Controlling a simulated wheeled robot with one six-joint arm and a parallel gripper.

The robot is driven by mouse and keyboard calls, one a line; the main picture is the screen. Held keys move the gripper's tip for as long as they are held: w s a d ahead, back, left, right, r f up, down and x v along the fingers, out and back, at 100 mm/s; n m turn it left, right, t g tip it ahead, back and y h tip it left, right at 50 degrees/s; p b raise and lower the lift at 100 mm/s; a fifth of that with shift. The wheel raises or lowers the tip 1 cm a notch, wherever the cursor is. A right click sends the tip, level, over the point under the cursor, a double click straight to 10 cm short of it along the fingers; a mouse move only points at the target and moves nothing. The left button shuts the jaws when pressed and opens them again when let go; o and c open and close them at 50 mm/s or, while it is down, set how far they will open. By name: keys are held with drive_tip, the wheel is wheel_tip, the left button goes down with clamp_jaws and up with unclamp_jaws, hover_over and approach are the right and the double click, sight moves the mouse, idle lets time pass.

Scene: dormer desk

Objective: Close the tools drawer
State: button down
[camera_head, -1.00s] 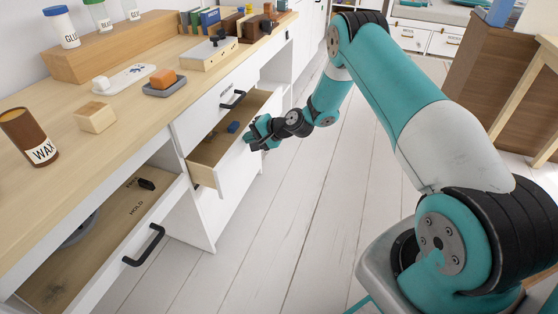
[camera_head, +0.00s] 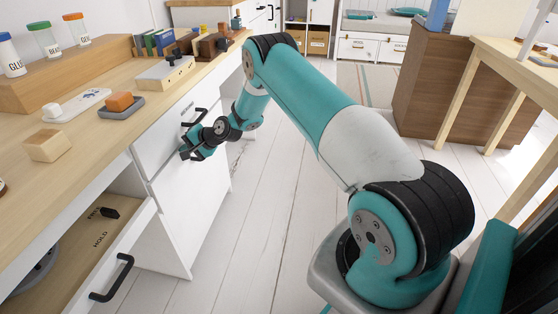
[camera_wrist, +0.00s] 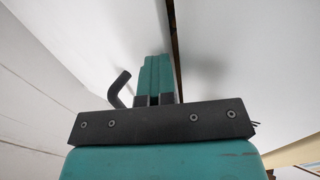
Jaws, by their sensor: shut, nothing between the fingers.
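The white drawer front (camera_head: 172,182) below the upper drawer (camera_head: 165,135) looks flush, or nearly so, with the desk's cabinet face. Its inside is out of sight. I cannot read a tools label on it. My gripper (camera_head: 187,153) is shut and empty, with its fingertips at this drawer front, just below the upper drawer's black handle (camera_head: 195,117). In the wrist view, my gripper's fingers (camera_wrist: 158,70) point at a white panel (camera_wrist: 90,40), next to a black handle (camera_wrist: 119,88). A dark seam runs to their right. Whether the tips touch the panel cannot be told.

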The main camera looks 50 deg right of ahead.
drive_tip(key=shift+w+a, duration=0.15)
drive_tip(key=shift+a, duration=0.2)
drive_tip(key=s+d+f+p+v, duration=0.1)
drive_tip(key=f+p+v, duration=0.15)
drive_tip(key=v, duration=1.15)
drive_tip(key=s+a+r+n+g+y, duration=0.1)
drive_tip(key=s+a+r+n+g, duration=0.2)
drive_tip(key=s+a+r+n, duration=0.45)
drive_tip(key=s+a+r+n+g, duration=0.3)
drive_tip(key=s+a+r, duration=0.1)
drive_tip(key=a+r, duration=0.75)
drive_tip(key=s+a+r+n+g+h, duration=0.2)
drive_tip(key=s+r+n, duration=0.15)
drive_tip(key=s, duration=0.85)
drive_tip(key=s+a+r+n+g+h, duration=0.15)
drive_tip(key=s+n, duration=0.25)
drive_tip(key=s, duration=0.9)
wheel_tip(320, 180, up, 24)
drive_tip(key=p, duration=2.4)
drive_tip(key=shift+a+r+n+g, duration=0.15)
drive_tip(key=shift+a+n+g, duration=0.2)
drive_tip(key=shift+a, duration=0.1)
drive_tip(key=shift+s, duration=0.1)
